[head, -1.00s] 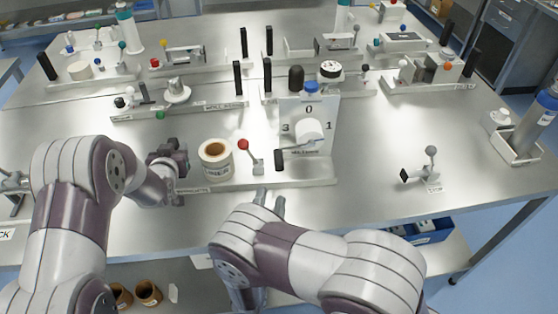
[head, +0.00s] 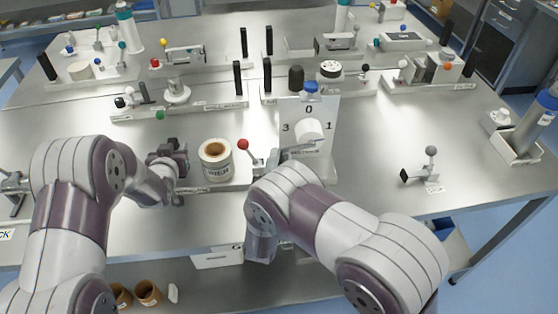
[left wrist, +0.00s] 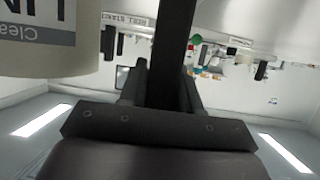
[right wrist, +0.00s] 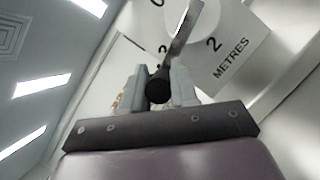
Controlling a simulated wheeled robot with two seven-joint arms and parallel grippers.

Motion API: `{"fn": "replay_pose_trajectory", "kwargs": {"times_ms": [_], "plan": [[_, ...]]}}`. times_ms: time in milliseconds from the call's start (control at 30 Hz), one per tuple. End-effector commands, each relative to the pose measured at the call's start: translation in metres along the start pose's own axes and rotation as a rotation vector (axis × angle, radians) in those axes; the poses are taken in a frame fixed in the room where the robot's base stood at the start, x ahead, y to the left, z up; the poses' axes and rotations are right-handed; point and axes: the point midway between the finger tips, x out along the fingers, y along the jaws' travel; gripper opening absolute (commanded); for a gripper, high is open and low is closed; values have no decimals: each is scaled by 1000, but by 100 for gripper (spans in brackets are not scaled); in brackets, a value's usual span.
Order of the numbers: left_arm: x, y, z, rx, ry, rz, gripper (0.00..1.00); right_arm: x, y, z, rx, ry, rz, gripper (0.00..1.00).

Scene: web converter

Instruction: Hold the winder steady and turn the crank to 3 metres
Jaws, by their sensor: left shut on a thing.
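The winder has a white dial plate (head: 327,103) with 0 at the top, 3 left and 1 right; the right wrist view shows the 2 and METRES on the plate (right wrist: 232,60). A white hub (head: 309,130) sits on it. My left gripper (head: 179,172) is at the left end of the winder base, shut on a black upright post (left wrist: 174,55). My right gripper (head: 283,155) is at the crank. The black crank knob (right wrist: 158,87) lies between its fingers, and a metal crank arm (right wrist: 180,35) runs up from it. Whether the fingers press on the knob is unclear.
A labelled roll (head: 216,162) stands on the base near my left gripper, with a red-knobbed lever (head: 244,145) beside it. A small grey-knobbed stand (head: 430,168) is to the right.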

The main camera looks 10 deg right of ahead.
Motion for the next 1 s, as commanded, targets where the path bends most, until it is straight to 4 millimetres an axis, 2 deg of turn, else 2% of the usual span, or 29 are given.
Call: {"fn": "replay_pose_trajectory", "kwargs": {"times_ms": [33,267,500,533,600,867,1000], "plan": [[0,0,12,-1,-25,0,0,0,0,-1,1,0,2,0],[0,1,12,-1,-25,1,0,4,15,9,181,0,-69,0],[0,1,12,0,-25,2,0,4,16,9,192,1,-71,0],[0,1,12,0,-25,2,0,4,16,9,192,1,-71,33],[0,1,12,0,-25,2,0,4,15,9,191,1,-72,51],[0,1,12,0,-25,2,0,3,14,9,189,1,-74,51],[0,1,12,0,-25,1,0,-14,16,9,190,4,-73,51]]}}
